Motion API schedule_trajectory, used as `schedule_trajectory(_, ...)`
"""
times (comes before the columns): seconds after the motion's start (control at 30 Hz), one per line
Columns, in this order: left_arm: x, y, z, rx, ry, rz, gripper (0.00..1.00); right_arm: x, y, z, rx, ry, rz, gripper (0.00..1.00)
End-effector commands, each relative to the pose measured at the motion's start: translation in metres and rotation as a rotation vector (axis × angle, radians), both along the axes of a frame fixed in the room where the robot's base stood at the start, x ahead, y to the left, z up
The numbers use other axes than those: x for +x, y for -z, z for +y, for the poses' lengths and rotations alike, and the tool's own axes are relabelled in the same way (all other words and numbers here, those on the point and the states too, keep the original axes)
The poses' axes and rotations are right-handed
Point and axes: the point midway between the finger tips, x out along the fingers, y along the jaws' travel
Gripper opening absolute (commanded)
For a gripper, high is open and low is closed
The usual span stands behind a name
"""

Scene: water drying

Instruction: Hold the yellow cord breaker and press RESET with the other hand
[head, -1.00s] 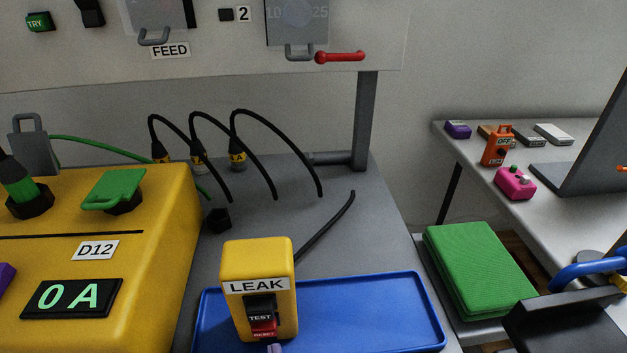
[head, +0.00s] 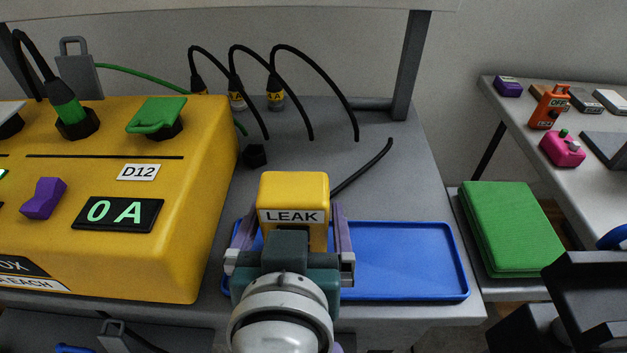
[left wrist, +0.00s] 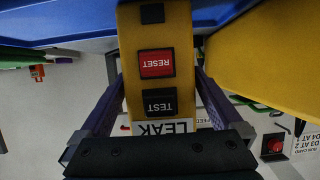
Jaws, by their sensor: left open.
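The yellow cord breaker (head: 294,187), labelled LEAK, stands upright on the left part of the blue tray (head: 410,290). My left gripper (head: 292,225) is at its front, jaws open, with one purple-grey finger on each side of it. In the left wrist view the breaker (left wrist: 157,30) appears upside down between the two fingers, with the red RESET button (left wrist: 156,64) and the black TEST button (left wrist: 160,102) clear. In the head view my gripper hides both buttons. Whether the fingers touch its sides I cannot tell. My right gripper is not in view.
A large yellow box (head: 190,240) reading 0 A stands just left of the tray. Black cables (head: 310,125) and a loose black cord (head: 365,167) lie behind. A green book (head: 508,225) and a black object (head: 600,285) are at the right. The tray's right half is empty.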

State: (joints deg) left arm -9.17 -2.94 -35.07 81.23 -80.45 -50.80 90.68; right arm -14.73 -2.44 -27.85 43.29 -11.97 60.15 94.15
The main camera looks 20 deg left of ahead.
Motion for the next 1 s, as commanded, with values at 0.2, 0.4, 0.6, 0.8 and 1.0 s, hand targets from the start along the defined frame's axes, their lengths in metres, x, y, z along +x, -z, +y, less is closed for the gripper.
schedule_trajectory(0.2,0.0004,0.0001,0.0001,-0.001,0.000,0.000,1.00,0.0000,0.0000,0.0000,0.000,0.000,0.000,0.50)
schedule_trajectory(0.4,0.0002,0.0000,0.0001,0.000,0.000,0.000,0.78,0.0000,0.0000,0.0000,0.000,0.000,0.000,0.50)
schedule_trajectory(0.6,0.0001,-0.0001,0.0001,0.000,0.000,0.000,0.55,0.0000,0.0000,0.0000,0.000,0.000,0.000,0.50)
schedule_trajectory(0.8,0.0001,-0.0002,0.0000,0.000,0.000,0.000,0.33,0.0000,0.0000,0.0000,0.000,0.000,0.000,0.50)
schedule_trajectory(1.0,0.0002,-0.0001,0.0000,0.000,0.000,0.000,0.16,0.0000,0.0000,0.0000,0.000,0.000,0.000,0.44)
